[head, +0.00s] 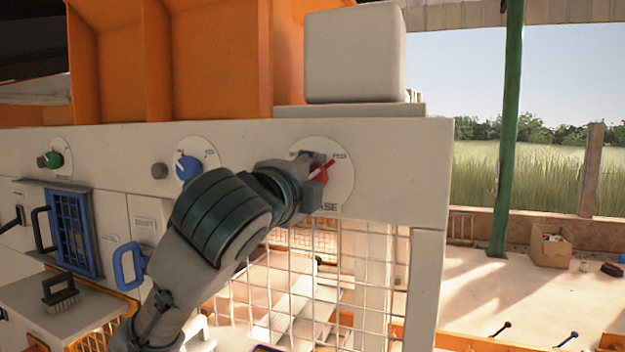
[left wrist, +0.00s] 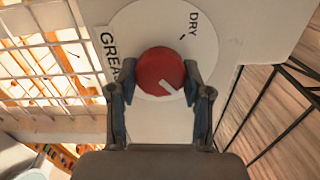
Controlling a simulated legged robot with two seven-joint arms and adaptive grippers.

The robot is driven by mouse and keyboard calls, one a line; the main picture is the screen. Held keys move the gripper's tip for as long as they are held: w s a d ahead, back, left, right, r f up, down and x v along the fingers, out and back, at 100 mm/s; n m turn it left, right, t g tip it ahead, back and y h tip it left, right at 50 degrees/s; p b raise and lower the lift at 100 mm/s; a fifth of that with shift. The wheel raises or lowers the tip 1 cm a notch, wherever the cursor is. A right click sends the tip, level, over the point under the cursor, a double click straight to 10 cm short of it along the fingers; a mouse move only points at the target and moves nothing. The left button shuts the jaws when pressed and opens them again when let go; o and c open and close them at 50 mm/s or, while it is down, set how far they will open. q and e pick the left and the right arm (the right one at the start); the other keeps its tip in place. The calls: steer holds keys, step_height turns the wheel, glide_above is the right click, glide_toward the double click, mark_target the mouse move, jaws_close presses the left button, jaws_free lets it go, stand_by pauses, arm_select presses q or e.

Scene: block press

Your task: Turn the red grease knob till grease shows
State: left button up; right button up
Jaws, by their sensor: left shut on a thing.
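The red grease knob (head: 321,173) sits on a round white dial plate (head: 343,184) at the right end of the pale machine panel. In the left wrist view the red knob (left wrist: 158,72) shows a white pointer mark on its lower right. My left gripper (head: 316,180) is shut on the knob, one finger on each side, also in the left wrist view (left wrist: 160,88). No grease is visible in either view. My right gripper is in neither view.
A blue knob (head: 188,167) and a green knob (head: 54,159) sit on dials further left. A wire mesh guard (head: 290,290) lies below the panel. A blue handle (head: 130,264) and a brush (head: 60,292) are at lower left.

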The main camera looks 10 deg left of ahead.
arm_select(q)
steer(key=shift+w+d+f+m, duration=0.1)
steer(key=shift+d+f+m, duration=0.05)
steer(key=shift+f+m, duration=0.2)
steer(key=o, duration=1.1)
steer(key=shift+o, duration=0.2)
steer(key=s+a, duration=0.2)
steer(key=s, duration=1)
steer(key=shift+s+a+r, duration=0.15)
steer(key=shift+a, duration=0.2)
steer(key=shift+d, duration=0.1)
